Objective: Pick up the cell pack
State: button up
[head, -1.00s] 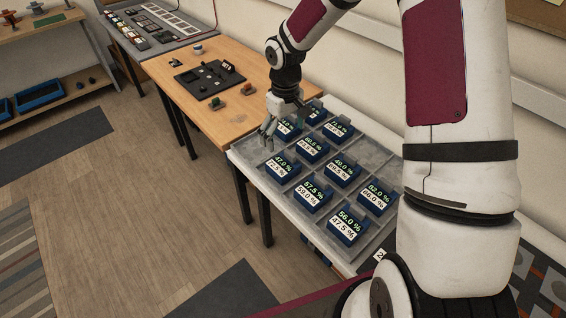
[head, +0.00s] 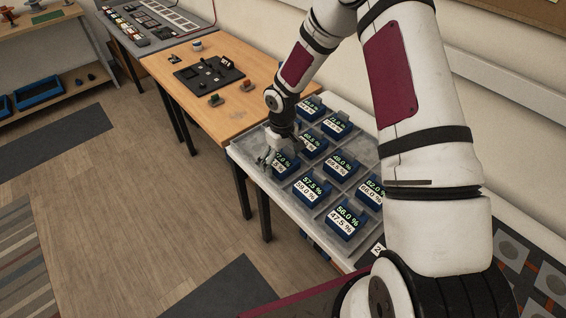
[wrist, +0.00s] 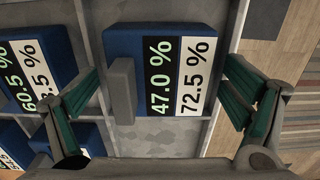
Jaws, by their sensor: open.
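Several blue cell packs with percentage labels sit in a grey divided tray (head: 245,150). The pack marked 47.0 % and 72.5 % (wrist: 180,75) lies in its compartment in the wrist view, with a grey raised block on its left side. The same pack (head: 284,166) is partly hidden by my gripper in the head view. My gripper (head: 268,158) is just over this pack. In the wrist view my gripper (wrist: 165,95) is open, its green-padded fingers apart to the left and right of the pack. I cannot tell how low the fingertips are.
Another blue pack (wrist: 40,65) lies close to the left finger, across a tray divider. The 57.5 % pack (head: 312,188) and the 56.0 % pack (head: 346,218) sit nearer me. A wooden table (head: 230,115) with a black board (head: 208,77) stands beyond the tray.

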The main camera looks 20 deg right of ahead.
jog(key=c, duration=1.4)
jog(key=shift+r, duration=0.1)
